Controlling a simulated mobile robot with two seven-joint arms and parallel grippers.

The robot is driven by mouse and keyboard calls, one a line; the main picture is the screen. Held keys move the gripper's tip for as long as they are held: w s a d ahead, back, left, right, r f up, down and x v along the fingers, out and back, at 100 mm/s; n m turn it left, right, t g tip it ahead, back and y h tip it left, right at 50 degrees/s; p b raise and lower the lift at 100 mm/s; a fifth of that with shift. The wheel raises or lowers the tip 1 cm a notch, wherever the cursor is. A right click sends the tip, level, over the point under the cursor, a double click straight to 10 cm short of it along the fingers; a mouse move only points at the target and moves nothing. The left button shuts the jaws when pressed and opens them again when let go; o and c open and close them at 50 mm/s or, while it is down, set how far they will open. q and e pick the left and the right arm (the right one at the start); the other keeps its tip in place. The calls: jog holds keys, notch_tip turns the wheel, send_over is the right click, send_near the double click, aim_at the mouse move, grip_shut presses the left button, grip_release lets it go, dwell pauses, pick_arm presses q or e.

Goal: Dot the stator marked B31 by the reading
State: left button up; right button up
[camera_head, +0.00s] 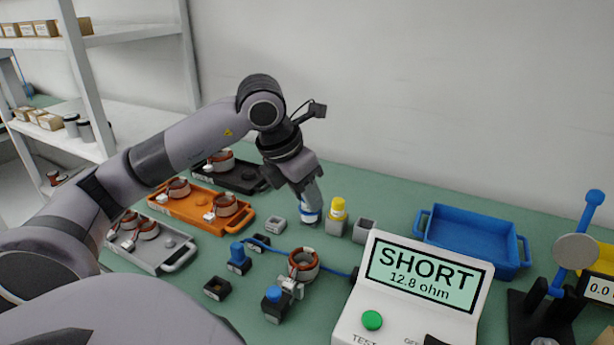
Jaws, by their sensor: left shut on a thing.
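The meter (425,290) reads SHORT, 12.8 ohm, and has a green button. A copper-wound stator (303,262) sits in front of it, beside a white connector (291,284); no B31 marking is legible. My left gripper (310,203) points down behind this stator, shut on a white bottle-like dauber with a blue band (310,217). I cannot tell whether the dauber's lower end touches the bench or a holder. A yellow-capped dauber (338,208) stands just to its right. My right gripper is out of view.
Grey (182,258), orange (184,213) and black (245,184) trays hold stators at left. Small square holders (276,225) (364,231) flank the daubers. Blue-topped blocks (237,259) (274,304) stand near the stator. A blue bin (470,240) and a blue-handled stand (575,250) are at right.

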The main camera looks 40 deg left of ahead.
aim_at(300, 212)
pick_arm(q)
jog(key=shift+f+b, duration=1.4)
jog(key=shift+f, duration=0.35)
jog(key=shift+f+b, duration=0.55)
jog(key=shift+f, duration=0.15)
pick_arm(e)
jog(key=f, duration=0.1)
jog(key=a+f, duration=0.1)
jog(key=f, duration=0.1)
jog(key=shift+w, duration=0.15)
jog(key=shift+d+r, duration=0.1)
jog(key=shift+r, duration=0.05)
pick_arm(q)
jog(key=shift+s+f, duration=0.1)
jog(key=shift+f, duration=0.1)
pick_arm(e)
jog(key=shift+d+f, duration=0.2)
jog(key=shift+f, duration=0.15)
pick_arm(q)
jog(key=shift+f+b, duration=0.5)
jog(key=shift+b, duration=0.15)
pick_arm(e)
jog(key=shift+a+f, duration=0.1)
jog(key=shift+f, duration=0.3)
pick_arm(q)
notch_tip(300, 212, up, 6)
jog(key=p, duration=0.5)
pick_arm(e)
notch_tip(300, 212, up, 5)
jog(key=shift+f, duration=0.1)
